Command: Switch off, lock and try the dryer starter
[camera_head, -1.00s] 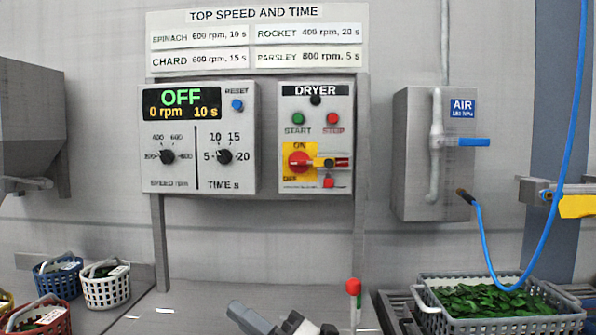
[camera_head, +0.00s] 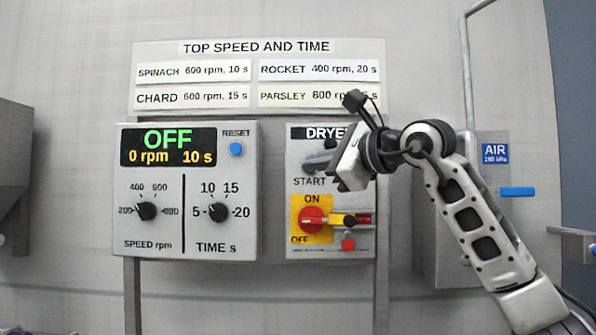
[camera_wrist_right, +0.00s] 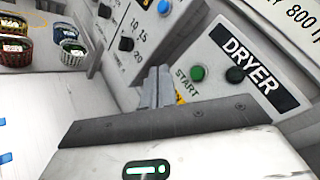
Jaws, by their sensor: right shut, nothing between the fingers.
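The dryer starter (camera_head: 330,250) is a grey wall box marked DRYER. Its red rotary switch (camera_head: 313,219) sits on a yellow plate with ON above and OFF at lower left. A black and yellow piece (camera_head: 343,220) and a red bar (camera_head: 364,219) lie to its right. A small red part (camera_head: 348,245) is below. In the wrist view, the green START button (camera_wrist_right: 197,73) shows beside the fingers (camera_wrist_right: 156,88). Contact is unclear. My left gripper is out of view.
The speed and time panel (camera_head: 188,245) left of the starter reads OFF, 0 rpm, 10 s. An air box with a blue valve handle (camera_head: 517,192) is on the right, partly behind my right arm. Baskets (camera_wrist_right: 72,52) show in the wrist view.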

